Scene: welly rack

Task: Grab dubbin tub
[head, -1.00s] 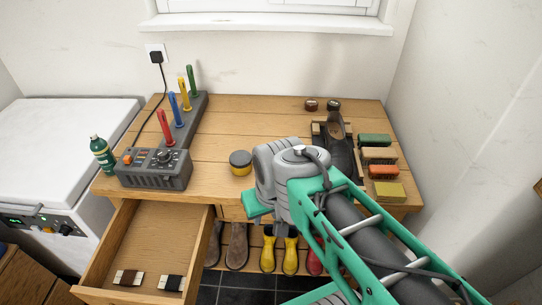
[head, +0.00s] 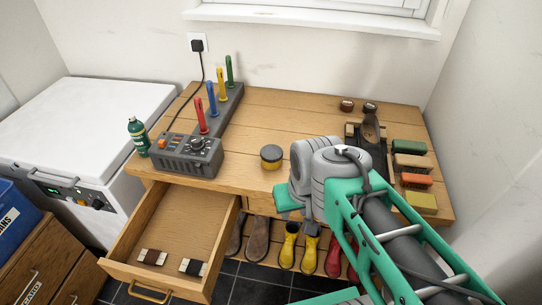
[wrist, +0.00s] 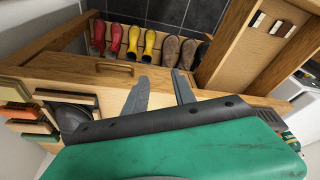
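A round tub with a yellow body and dark grey lid (head: 271,157), likely the dubbin tub, stands upright on the wooden bench in the head view. It is near the front edge, just left of my arm's grey wrist joint and apart from it. I cannot make it out in the wrist view. My gripper (wrist: 159,76) shows in the wrist view with two grey fingers spread apart and nothing between them. It points down past the bench front.
A grey control box (head: 188,155) with coloured upright rods stands left of the tub. An open drawer (head: 165,250) juts out below, holding two small brushes. Wellies (head: 310,247) stand under the bench. Bench behind the tub is clear.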

